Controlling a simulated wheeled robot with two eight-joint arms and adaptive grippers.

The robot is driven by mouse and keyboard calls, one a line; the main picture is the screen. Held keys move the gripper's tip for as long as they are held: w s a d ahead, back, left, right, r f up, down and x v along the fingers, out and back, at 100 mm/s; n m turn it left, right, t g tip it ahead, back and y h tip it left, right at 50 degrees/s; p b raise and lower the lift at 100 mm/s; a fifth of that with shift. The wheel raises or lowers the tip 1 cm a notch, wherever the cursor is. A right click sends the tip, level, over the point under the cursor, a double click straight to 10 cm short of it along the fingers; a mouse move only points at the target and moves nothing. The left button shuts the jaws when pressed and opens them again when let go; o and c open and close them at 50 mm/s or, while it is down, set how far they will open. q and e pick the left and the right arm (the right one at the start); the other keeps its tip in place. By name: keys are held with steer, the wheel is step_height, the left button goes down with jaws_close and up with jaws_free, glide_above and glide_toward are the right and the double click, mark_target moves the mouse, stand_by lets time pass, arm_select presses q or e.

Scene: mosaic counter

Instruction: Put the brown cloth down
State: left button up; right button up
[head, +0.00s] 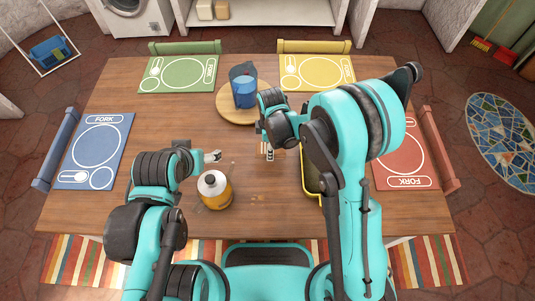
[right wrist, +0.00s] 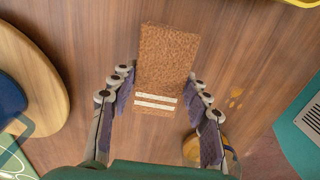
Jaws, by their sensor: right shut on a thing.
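The brown cloth (right wrist: 168,60) is a textured rectangle with two white stripes near its lower end. In the right wrist view it lies between the fingers of my right gripper (right wrist: 158,115), which is shut on it. In the head view my right gripper (head: 268,152) is over the middle of the wooden table, and the cloth is mostly hidden by the gripper. I cannot tell whether the cloth touches the table.
A blue pitcher (head: 244,92) stands on a round wooden board (head: 228,109) behind the grippers. A dark tray (head: 311,182) is partly hidden by my right arm. Green, yellow, blue and red placemats lie around the table edges. Small orange spots (right wrist: 236,95) mark the table.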

steer(key=shift+w+a+f, duration=0.25)
steer(key=shift+a+f, duration=0.2)
steer(key=shift+a, duration=0.1)
steer(key=shift+f+b, duration=0.85)
steer(key=shift+f, duration=1.1)
steer(key=shift+f, duration=0.15)
steer(key=o, duration=1.3)
